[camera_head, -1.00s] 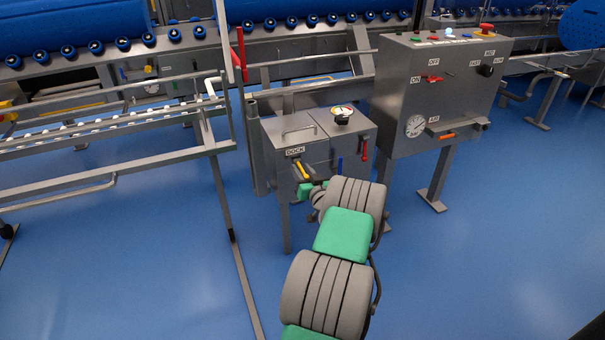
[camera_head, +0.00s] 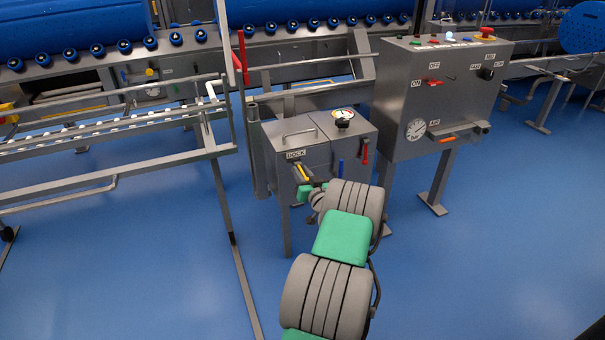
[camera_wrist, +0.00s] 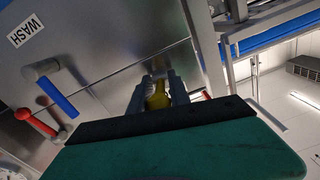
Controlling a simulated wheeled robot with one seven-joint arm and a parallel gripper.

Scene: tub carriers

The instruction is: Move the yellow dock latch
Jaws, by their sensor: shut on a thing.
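The yellow dock latch (camera_head: 304,172) is on the front of a steel box (camera_head: 315,150), beside the DOCK label (camera_head: 295,154). In the head view only part of it shows, next to my gripper (camera_head: 304,174). In the wrist view the yellow latch (camera_wrist: 158,97) sits between the two grey fingers of my gripper (camera_wrist: 155,90), which are shut on it. The part of the latch nearest the palm is hidden behind my gripper's dark edge.
A control cabinet (camera_head: 435,95) stands right. A rail frame (camera_head: 225,180) stands left. Blue floor (camera_head: 480,260) is open at right.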

